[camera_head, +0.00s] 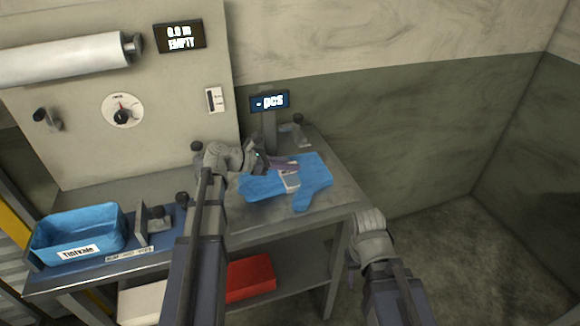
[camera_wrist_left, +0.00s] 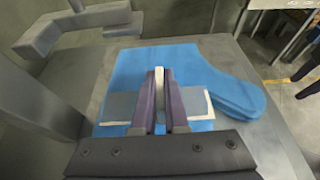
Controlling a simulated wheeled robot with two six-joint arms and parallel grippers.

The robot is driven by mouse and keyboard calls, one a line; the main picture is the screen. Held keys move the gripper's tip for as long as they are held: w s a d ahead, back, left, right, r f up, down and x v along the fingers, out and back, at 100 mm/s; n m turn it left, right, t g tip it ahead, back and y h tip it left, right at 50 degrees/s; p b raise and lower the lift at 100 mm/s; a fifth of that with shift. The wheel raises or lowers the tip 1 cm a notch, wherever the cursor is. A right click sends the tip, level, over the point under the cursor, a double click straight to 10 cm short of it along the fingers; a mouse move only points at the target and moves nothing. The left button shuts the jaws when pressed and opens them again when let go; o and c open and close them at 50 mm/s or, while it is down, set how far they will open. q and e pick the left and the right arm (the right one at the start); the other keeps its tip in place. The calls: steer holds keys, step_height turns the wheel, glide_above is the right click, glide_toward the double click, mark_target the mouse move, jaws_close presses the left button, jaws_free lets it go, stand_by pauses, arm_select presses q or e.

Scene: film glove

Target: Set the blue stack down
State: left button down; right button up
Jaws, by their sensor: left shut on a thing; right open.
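The blue stack (camera_head: 318,178) is a flat, glove-shaped pile with a pale band around it, over the right end of the metal table. It also shows in the left wrist view (camera_wrist_left: 234,88), with its grey and white band (camera_wrist_left: 195,103) below the fingers. My left gripper (camera_head: 284,164) has purple fingers, shut on a thin white upright part at the stack's band; they also show in the left wrist view (camera_wrist_left: 160,100). The stack looks level and close to the tabletop; I cannot tell whether it touches. My right arm is at the lower right, but its fingers do not show.
The table (camera_head: 338,208) has bare metal around the stack. A display reading "- pcs" (camera_head: 269,101) stands behind it on a post. A blue Tintvale bin (camera_head: 78,235) and a small dark fixture (camera_head: 153,222) are at the left. A red box (camera_head: 250,278) sits on the lower shelf.

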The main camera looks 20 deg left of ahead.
arm_select(q)
steer(key=shift+f, duration=0.25)
steer(key=c, duration=0.9)
jaws_free()
steer(key=shift+r, duration=0.1)
steer(key=shift+c, duration=0.2)
steer(key=shift+r, duration=0.2)
steer(key=p+v, duration=0.4)
steer(key=v, duration=0.7)
steer(key=shift+r+p, duration=0.1)
steer(key=shift+p, duration=0.25)
steer(key=shift+s+a, duration=0.25)
steer(key=shift+a, duration=0.15)
